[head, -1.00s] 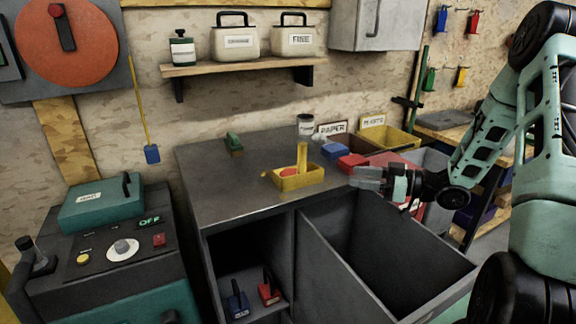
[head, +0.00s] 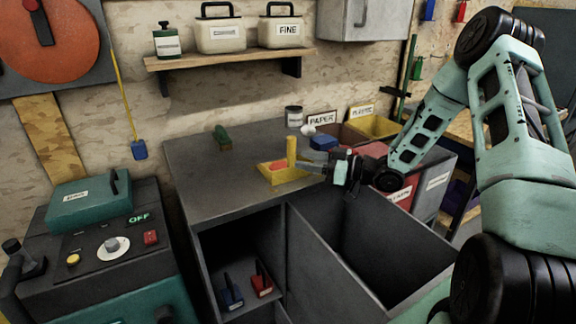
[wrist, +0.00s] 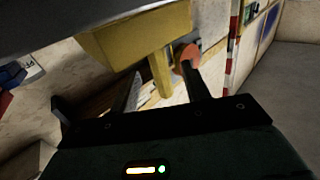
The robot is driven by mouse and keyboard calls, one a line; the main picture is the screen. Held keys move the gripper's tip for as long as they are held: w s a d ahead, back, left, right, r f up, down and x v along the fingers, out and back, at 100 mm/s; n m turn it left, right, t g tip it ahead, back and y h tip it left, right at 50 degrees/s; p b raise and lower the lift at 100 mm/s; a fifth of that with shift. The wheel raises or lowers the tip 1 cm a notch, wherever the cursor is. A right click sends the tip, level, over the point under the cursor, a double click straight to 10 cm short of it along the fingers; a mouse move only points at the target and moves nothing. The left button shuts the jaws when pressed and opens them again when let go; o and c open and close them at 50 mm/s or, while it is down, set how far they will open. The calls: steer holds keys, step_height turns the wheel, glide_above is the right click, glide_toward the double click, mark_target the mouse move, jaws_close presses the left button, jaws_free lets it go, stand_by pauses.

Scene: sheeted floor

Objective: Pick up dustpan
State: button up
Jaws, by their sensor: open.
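The yellow dustpan (head: 291,174), a low tray with an upright handle, sits on the grey workbench. Something red shows inside it. In the wrist view the yellow body (wrist: 135,42) is large, and its handle extends down into the space between my fingers. My gripper (head: 318,165) is just right of the dustpan, pointing left at it. In the wrist view my gripper (wrist: 128,98) is open with its fingers spread. I see no clear contact between fingers and handle.
A blue block (head: 323,142) and labelled bins (head: 372,127) stand behind my gripper. A green-handled brush (head: 222,138) lies at the back left of the bench. An open dark bin (head: 320,245) is below my gripper. The bench's left part is clear.

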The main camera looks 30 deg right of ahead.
mark_target(292, 156)
steer(key=p+x, duration=0.1)
steer(key=x, duration=0.4)
jaws_close()
steer(key=shift+r, duration=0.1)
